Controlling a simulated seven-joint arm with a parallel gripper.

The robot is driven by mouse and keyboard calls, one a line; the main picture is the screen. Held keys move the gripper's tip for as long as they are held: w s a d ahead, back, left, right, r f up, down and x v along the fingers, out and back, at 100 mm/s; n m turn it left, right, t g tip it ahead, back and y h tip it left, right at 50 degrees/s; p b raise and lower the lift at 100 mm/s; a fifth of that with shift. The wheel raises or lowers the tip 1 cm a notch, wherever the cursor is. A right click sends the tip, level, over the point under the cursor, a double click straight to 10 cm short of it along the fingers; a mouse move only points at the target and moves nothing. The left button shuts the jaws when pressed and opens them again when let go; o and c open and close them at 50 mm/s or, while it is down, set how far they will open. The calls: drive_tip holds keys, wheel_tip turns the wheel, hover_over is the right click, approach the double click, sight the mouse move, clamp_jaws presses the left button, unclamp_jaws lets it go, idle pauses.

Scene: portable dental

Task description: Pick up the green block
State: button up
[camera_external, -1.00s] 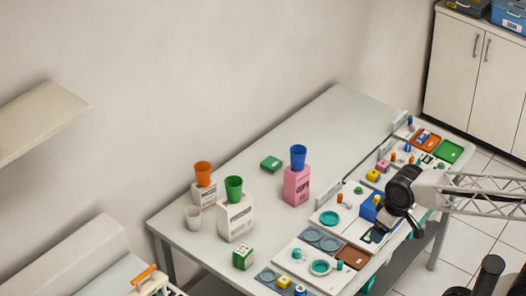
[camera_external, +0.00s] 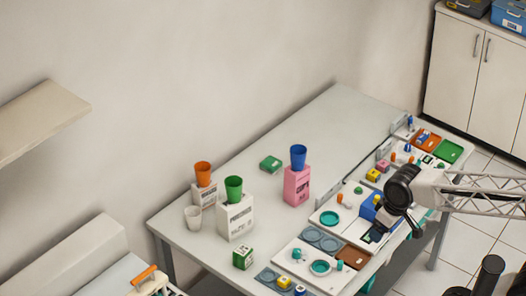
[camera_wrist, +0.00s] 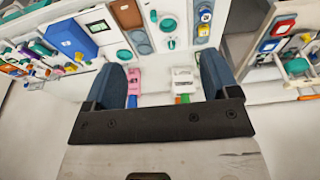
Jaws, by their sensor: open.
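Two green box-shaped things stand out in the external view. A flat green box (camera_external: 271,163) lies on the table behind the pink box, and a small green and white box (camera_external: 243,257) stands near the front left edge. I cannot tell which is the green block. My gripper (camera_external: 379,233) hangs over the right side of the table, over the instrument trays and apart from both boxes. In the wrist view its two dark fingers (camera_wrist: 162,82) are wide apart with nothing held between them. I cannot make out either green box clearly there.
A pink box (camera_external: 297,187) carries a blue cup (camera_external: 298,157). A white dispenser (camera_external: 236,218) carries a green cup (camera_external: 233,188). An orange cup (camera_external: 203,173) and a clear cup (camera_external: 193,217) stand at left. Trays with small parts line the right edge. The back of the table is clear.

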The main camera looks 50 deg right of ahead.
drive_tip(key=w+a+f+m+g+y, duration=0.2)
drive_tip(key=w, duration=0.4)
drive_tip(key=w+a+f+m+g+y, duration=0.1)
drive_tip(key=w+m+y, duration=0.1)
drive_tip(key=w, duration=0.5)
drive_tip(key=w+a+f+m+g+y, duration=0.1)
drive_tip(key=w+f+m+y, duration=0.25)
drive_tip(key=w+f, duration=0.5)
drive_tip(key=w+a+f+m+g+y, duration=0.1)
drive_tip(key=w+a+f+m+y, duration=0.3)
drive_tip(key=w, duration=0.8)
drive_tip(key=m+t+y, duration=0.1)
drive_tip(key=m+y, duration=0.1)
drive_tip(key=m, duration=0.3)
approach(238, 263)
drive_tip(key=shift+s+d+r, duration=0.15)
drive_tip(key=shift+d+r, duration=0.1)
drive_tip(key=shift+d, duration=0.15)
drive_tip(key=shift+a, duration=0.1)
drive_tip(key=shift+x, duration=1.3)
drive_tip(key=shift+x, duration=2.55)
drive_tip(key=shift+f, duration=0.1)
